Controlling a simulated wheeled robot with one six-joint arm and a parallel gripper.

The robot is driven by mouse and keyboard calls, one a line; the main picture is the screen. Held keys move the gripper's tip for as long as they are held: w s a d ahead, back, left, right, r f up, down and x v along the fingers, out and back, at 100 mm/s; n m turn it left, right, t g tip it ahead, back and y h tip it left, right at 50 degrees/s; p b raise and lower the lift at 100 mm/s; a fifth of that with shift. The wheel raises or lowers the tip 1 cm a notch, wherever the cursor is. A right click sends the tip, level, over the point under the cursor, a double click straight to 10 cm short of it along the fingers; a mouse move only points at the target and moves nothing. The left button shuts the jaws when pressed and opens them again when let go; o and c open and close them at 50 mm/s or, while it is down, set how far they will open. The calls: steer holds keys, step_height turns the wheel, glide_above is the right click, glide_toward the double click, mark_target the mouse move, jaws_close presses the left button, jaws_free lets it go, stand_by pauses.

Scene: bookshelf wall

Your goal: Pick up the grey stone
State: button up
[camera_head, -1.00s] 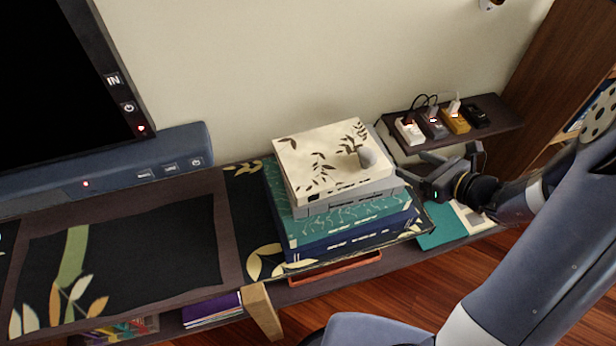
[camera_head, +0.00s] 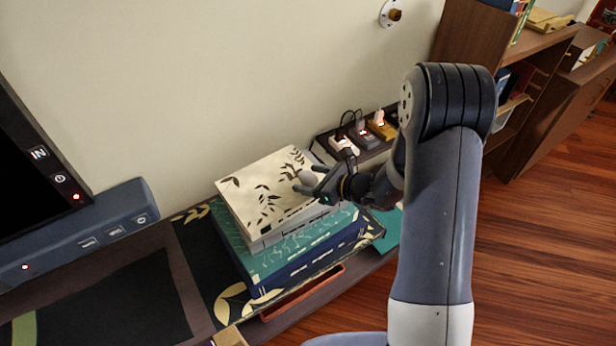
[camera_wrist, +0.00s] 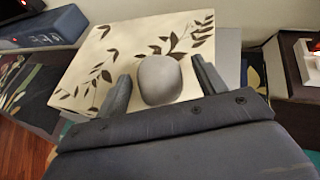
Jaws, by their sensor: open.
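The grey stone (camera_wrist: 160,80) is smooth and rounded. It rests on a cream box with a dark leaf pattern (camera_wrist: 90,52), the top of a stack. In the wrist view my gripper (camera_wrist: 160,78) is open, with one finger on each side of the stone and gaps between. In the head view the stone (camera_head: 308,179) shows as a small grey patch beside my gripper (camera_head: 312,186), on the right part of the cream box (camera_head: 250,190). The fingers partly hide it there. I cannot tell whether a finger touches it.
Below the cream box lie teal and dark blue boxes (camera_head: 290,272) on a dark low unit. A shelf with several small plugged-in devices (camera_head: 362,136) stands just behind my gripper. A monitor (camera_head: 25,150) stands at the left. Wooden floor (camera_head: 540,240) lies open at the right.

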steer(key=shift+w+a+f, duration=0.2)
steer(key=shift+w+a, duration=0.05)
steer(key=shift+a, duration=0.15)
steer(key=c, duration=1.2)
steer(key=shift+r, duration=0.1)
